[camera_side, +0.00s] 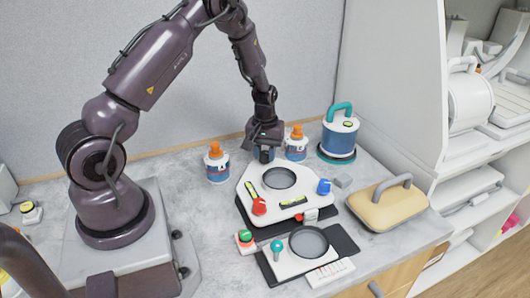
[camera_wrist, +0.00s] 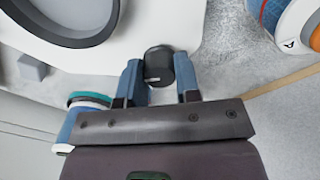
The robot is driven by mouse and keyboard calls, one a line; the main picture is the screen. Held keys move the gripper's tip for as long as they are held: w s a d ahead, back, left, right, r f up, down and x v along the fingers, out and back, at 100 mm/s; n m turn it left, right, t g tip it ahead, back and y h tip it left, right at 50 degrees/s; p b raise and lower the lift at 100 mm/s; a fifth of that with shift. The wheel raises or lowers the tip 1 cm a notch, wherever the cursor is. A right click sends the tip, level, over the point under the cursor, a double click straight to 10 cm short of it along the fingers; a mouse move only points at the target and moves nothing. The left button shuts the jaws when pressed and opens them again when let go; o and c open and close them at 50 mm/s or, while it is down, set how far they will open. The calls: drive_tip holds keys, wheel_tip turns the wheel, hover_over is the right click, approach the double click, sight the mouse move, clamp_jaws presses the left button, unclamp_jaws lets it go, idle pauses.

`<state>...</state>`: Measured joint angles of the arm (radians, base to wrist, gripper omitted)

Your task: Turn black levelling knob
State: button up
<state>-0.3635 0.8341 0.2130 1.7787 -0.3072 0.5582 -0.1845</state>
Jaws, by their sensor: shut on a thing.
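The black levelling knob (camera_wrist: 158,65), with a pale mark on its side, stands at the edge of the white plate in the wrist view. My gripper (camera_wrist: 157,80) has one blue-grey finger on either side of it and is shut on it. The plate also carries a red knob (camera_side: 259,207) at front left, a blue knob (camera_side: 324,187) at right, a round dark-rimmed recess and level vials.
Orange-capped bottles stand left (camera_side: 217,163) and right (camera_side: 296,143) of my gripper. A blue canister with a teal handle (camera_side: 339,134) is behind right. A beige handled block (camera_side: 387,203) lies right. A second plate with a round recess (camera_side: 295,262) lies in front.

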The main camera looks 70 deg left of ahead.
sight(265, 153)
drive_tip(key=o, duration=0.9)
wheel_tip(265, 153, up, 13)
idle(0.4)
